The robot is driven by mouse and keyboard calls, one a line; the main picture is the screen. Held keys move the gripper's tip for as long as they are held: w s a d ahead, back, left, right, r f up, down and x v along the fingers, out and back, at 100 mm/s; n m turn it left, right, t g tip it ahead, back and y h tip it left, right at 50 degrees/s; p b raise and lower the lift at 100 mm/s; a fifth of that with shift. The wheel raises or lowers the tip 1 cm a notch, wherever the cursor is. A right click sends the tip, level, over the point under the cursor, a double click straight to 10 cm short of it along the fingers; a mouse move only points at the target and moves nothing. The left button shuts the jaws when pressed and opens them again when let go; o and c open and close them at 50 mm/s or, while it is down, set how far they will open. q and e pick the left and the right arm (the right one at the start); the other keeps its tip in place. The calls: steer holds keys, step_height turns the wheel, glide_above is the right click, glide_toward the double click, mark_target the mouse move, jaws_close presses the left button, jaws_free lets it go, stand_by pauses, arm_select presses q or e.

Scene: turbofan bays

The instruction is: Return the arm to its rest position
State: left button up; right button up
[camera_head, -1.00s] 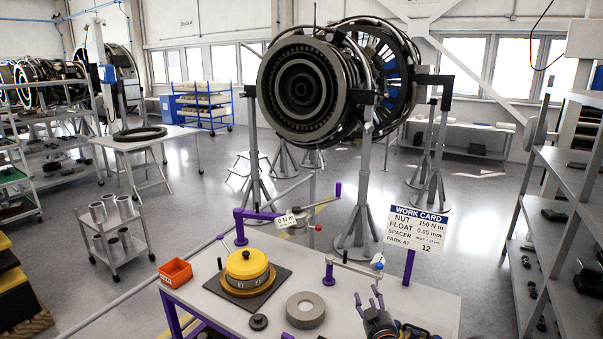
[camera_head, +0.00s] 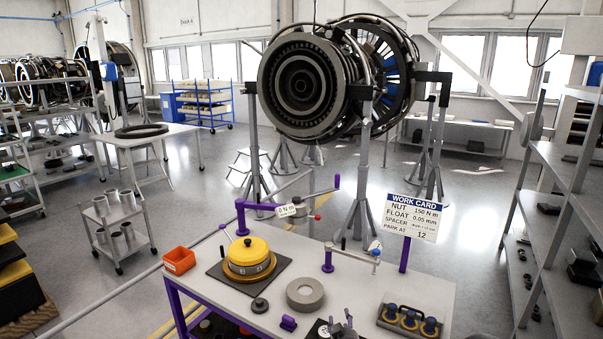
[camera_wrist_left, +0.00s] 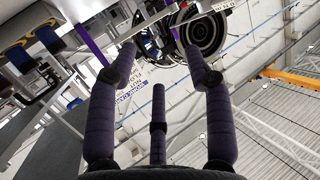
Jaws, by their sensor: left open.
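My left gripper (camera_head: 340,326) shows at the bottom edge of the head view, in front of the workbench. In the left wrist view (camera_wrist_left: 160,85) its dark fingers are spread apart with nothing between them. Most of the left arm is out of the head view. My right gripper is not in view.
Shelves (camera_head: 560,235) stand at right.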

arm_select(q)
steer(key=s+a+f+g+h+b, duration=0.1)
steer(key=s+a+f+g, duration=0.1)
steer(key=s+a+f, duration=0.45)
steer(key=s+a+f+g+b, duration=0.2)
steer(key=s+a+f+g, duration=0.15)
steer(key=f, duration=0.55)
steer(key=s+a+f+g+h+b, duration=0.1)
steer(key=s+a+f+g, duration=0.1)
steer(key=s+a+f, duration=0.4)
steer(key=s+a+f+n+g+b, duration=0.1)
steer(key=s+a+f+g, duration=0.1)
steer(key=s, duration=0.7)
steer(key=s+a+f+n+g+h+b, duration=0.1)
steer(key=s+a+f+g, duration=0.1)
steer(key=s, duration=0.7)
steer(key=s+a+f+g+b, duration=0.2)
steer(key=s+f, duration=0.3)
steer(key=s, duration=0.4)
steer(key=shift+s+a+n+g+h, duration=0.2)
steer(key=shift+a+n+g+h, duration=0.15)
steer(key=shift+g, duration=0.4)
